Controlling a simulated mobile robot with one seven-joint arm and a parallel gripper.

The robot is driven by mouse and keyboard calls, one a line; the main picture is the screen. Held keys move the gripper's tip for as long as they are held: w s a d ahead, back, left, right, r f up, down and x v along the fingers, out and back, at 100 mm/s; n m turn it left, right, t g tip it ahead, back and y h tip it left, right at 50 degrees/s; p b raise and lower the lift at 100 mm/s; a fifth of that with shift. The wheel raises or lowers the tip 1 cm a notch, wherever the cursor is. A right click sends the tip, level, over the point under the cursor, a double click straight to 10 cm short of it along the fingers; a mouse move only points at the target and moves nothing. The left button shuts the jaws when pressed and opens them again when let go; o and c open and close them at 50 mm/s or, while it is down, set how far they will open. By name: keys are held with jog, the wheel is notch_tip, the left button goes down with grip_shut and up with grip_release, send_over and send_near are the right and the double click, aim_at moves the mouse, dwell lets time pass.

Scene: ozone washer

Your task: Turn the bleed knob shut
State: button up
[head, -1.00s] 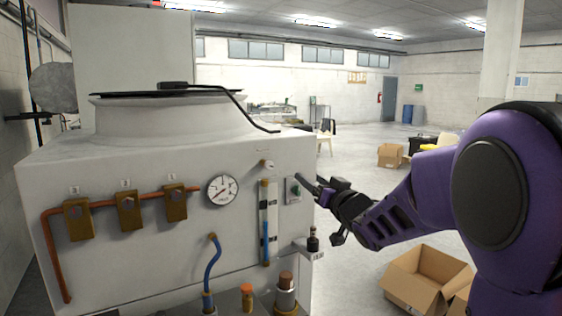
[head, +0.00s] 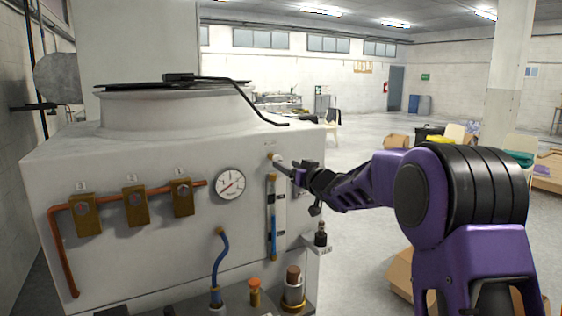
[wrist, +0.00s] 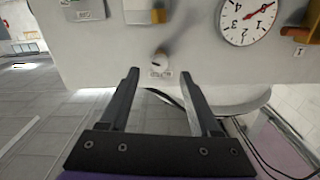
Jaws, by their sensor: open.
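My gripper (head: 283,162) reaches in from the right. In the wrist view my gripper (wrist: 159,74) is open, with one finger on each side of the knob's line and the knob just beyond the tips. I see no contact, and the exact depth gap is unclear.
A pressure gauge (head: 230,184) and the sight tube (head: 272,220) are close to the knob. Brass valves (head: 135,206) on a copper pipe are further left. A black bottle-like part (head: 320,234) stands on a ledge below my arm. Open floor (head: 370,150) lies behind.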

aim_at(278, 160)
jog(key=shift+x, duration=2.25)
grip_shut()
